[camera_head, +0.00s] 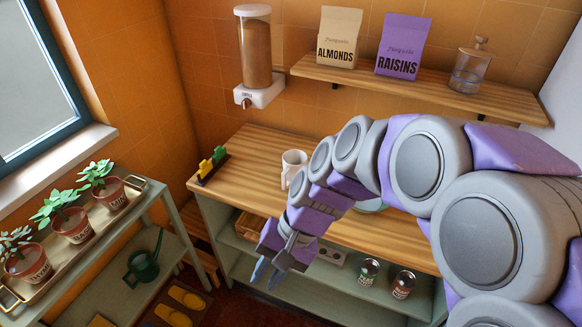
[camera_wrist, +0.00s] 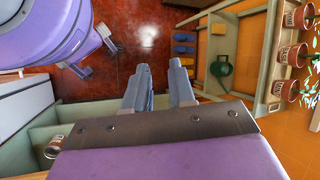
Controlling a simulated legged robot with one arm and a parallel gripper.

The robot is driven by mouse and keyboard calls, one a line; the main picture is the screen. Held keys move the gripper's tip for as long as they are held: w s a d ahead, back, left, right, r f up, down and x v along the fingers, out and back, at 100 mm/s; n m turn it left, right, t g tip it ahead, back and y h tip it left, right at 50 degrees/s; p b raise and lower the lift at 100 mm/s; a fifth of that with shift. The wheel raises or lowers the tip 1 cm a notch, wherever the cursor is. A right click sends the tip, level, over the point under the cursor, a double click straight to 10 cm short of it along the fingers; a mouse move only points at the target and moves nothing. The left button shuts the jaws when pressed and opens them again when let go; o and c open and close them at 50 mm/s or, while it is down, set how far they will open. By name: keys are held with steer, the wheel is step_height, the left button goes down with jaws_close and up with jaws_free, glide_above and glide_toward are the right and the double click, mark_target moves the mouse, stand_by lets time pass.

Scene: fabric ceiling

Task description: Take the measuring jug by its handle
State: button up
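A white jug-like vessel (camera_head: 293,168) stands upright on the wooden counter (camera_head: 258,150), just left of my arm. It looks like the measuring jug, but its markings are too small to see and I cannot clearly make out its handle. My gripper (camera_head: 267,275) hangs low in front of the counter, below and apart from the vessel, pointing down. In the wrist view my gripper (camera_wrist: 160,66) shows two separated fingers with nothing between them, over the dark red floor. The vessel is not visible in that view.
My arm partly hides a teal dish (camera_head: 371,206) on the counter. Yellow and green items (camera_head: 212,164) stand at its left end. Cans (camera_head: 368,272) sit on the shelf below. A wall shelf (camera_head: 440,84) and dispenser (camera_head: 257,55) are above. A plant rack (camera_head: 150,205) stands left.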

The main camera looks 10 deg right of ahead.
steer(key=w+a+r+m+t+y+p, duration=0.15)
steer(key=w+m+y, duration=0.25)
steer(key=w, duration=0.6)
steer(key=m+t+p, duration=0.5)
steer(key=m+t, duration=0.4)
steer(key=m, duration=0.9)
glide_above(284, 188)
steer(key=s+d, duration=0.4)
steer(key=d, duration=0.2)
steer(key=f, duration=1.4)
steer(key=shift+w+a, duration=0.1)
steer(key=shift+a, duration=0.15)
steer(key=shift+w+f+t, duration=0.2)
steer(key=shift+t, duration=0.05)
steer(key=shift+w+a+f+b, duration=0.2)
steer(key=shift+b, duration=0.1)
steer(key=b+x, duration=0.1)
steer(key=x, duration=0.4)
steer(key=shift+a, duration=0.4)
steer(key=shift+w+a, duration=0.3)
steer(key=shift+a, duration=0.1)
